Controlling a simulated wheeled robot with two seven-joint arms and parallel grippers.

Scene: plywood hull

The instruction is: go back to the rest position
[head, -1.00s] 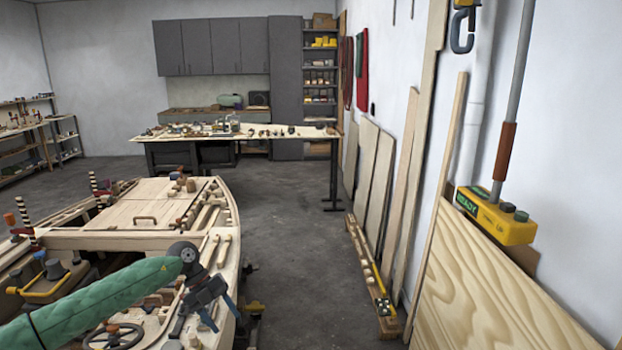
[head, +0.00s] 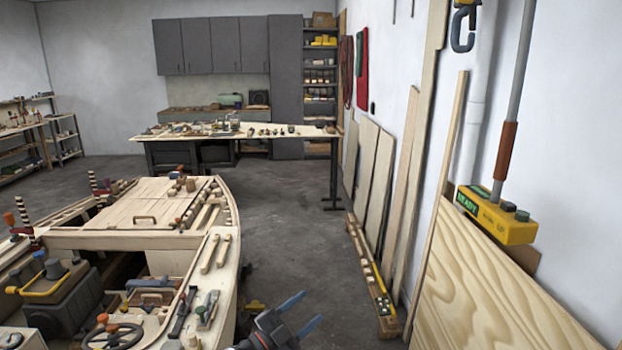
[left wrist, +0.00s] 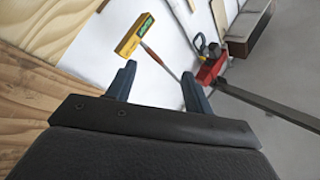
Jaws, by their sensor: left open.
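My left gripper (head: 302,314) shows at the bottom of the head view, just right of the plywood hull (head: 226,285), over the floor. Its blue fingers are apart with nothing between them. In the left wrist view the same gripper (left wrist: 158,82) has its two fingers spread and empty. My right gripper is in neither view.
A bench (head: 270,133) stands at the back. The grey floor (head: 290,235) between is clear.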

